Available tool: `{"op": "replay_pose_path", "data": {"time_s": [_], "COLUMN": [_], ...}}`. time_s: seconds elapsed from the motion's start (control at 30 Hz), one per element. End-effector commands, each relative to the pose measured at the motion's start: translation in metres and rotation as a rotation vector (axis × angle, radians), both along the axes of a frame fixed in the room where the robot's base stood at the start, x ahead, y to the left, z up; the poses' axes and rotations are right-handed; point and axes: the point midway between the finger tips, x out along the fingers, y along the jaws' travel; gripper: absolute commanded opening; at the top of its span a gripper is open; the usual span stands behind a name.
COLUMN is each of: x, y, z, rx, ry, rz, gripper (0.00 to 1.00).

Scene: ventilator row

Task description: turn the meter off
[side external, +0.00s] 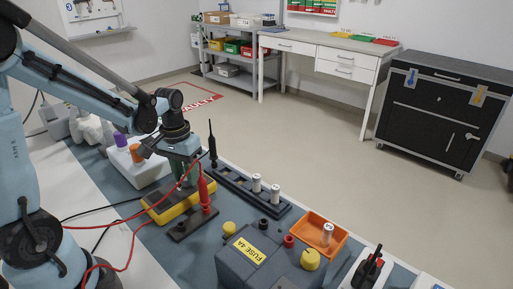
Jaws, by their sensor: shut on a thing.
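The yellow-edged dark meter (166,213) lies on the blue-grey mat, left of the middle in the side external view. My gripper (184,172) points down over the meter's far part, with its fingertips low at the meter's top. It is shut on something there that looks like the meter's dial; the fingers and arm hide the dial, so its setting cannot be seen. A red probe (203,190) stands upright in a dark holder (192,224) just right of the meter. A red lead runs from it across in front of my arm.
A black probe (212,146) stands behind, by a black rack (240,188) with white fuses. A grey box (250,264) marked FUSE 4A, an orange tray (312,232) and yellow knobs fill the front right.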

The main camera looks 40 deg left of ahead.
Motion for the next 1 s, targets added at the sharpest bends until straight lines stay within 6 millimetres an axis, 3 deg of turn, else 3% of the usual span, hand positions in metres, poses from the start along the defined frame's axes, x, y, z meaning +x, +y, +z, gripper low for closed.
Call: {"op": "replay_pose_path", "data": {"time_s": [1.0], "x": [-0.0011], "y": [-0.0004], "z": [0.0004], "rx": [0.0], "ry": [-0.001], "rz": [0.965], "gripper": [0.03]}}
